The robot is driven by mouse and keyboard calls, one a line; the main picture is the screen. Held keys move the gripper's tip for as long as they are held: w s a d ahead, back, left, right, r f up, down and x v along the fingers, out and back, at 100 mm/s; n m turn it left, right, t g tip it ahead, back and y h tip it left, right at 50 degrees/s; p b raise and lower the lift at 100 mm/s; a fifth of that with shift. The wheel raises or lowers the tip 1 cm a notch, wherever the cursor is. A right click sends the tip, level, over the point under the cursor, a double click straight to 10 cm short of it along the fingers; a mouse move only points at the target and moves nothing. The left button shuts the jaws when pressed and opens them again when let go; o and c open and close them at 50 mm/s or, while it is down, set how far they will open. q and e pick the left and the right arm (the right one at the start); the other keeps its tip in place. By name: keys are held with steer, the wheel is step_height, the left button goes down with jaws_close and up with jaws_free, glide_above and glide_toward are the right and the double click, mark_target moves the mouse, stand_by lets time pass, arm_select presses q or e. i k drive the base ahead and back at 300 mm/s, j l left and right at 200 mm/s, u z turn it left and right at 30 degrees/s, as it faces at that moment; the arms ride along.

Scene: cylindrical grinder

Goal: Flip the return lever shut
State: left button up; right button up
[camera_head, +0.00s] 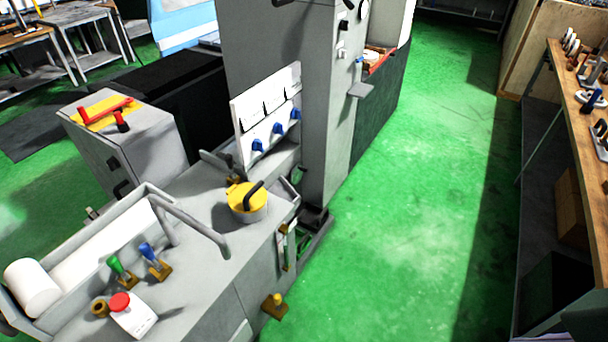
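The cylindrical grinder (210,210) stands in the left half of the head view. Several handles on it could be the return lever, and I cannot tell which one it is. A green-handled lever (118,267) and a blue-handled lever (149,254) stand on brass bases at the front left. A black handle (253,194) sticks up from a round yellow-topped part (244,205). A red lever (104,112) lies on a yellow plate on the grey box farther back. Neither of my grippers is in view.
A red button box (130,315) sits on the grinder's front. A grey bent bar (195,228) rises over its top. A panel with blue knobs (277,129) stands behind. A wooden workbench with tools (584,110) is at right. The green floor (415,200) between is clear.

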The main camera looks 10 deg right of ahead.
mark_target(277, 298)
steer(key=k+l, duration=0.15)
steer(key=l+u, duration=0.25)
steer(key=l, duration=0.3)
steer(key=l+u, duration=0.3)
steer(key=l, duration=0.3)
steer(key=k, duration=0.05)
